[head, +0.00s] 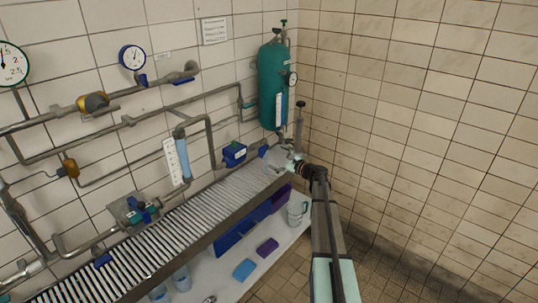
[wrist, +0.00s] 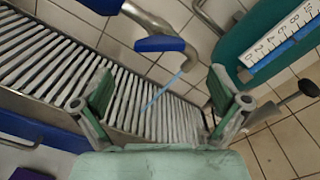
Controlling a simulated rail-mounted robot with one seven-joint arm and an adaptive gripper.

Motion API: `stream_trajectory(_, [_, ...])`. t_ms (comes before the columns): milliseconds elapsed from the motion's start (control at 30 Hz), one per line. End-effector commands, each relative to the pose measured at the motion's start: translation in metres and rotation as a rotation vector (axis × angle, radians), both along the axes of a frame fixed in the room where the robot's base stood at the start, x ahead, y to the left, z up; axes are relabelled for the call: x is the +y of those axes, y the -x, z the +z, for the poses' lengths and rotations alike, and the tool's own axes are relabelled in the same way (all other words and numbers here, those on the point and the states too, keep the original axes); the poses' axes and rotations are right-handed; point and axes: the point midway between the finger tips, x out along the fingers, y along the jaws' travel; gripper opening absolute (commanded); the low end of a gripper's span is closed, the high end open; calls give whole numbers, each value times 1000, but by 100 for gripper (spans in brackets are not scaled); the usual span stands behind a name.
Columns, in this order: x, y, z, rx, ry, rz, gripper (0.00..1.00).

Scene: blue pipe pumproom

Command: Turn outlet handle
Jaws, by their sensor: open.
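A blue handle (wrist: 160,44) sits on a curved grey outlet pipe (wrist: 183,60) in the wrist view, ahead of my gripper (wrist: 160,97). A thin light-blue streak (wrist: 162,91) runs down from the pipe's end. My gripper's green-padded fingers are spread wide with nothing held between them, and the handle lies beyond the fingertips, apart from them. In the head view my gripper (head: 283,158) is at the right end of the slatted rack, close to a small blue handle (head: 263,150). My gripper partly covers the outlet there.
A teal tank (head: 271,85) with a gauge hangs just above my gripper; its white scale (wrist: 285,45) shows at right in the wrist view. The slatted rack (head: 185,205) runs along the pipe wall. A pitcher (head: 298,210) stands below. The right wall is bare.

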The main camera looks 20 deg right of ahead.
Motion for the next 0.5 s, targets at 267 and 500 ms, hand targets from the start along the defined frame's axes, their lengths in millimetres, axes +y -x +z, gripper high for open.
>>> stream_trajectory(267, [-14, 32, 0, -1, 0, 1, 98])
stream_trajectory(500, [-16, 35, 0, 0, 0, 1, 98])
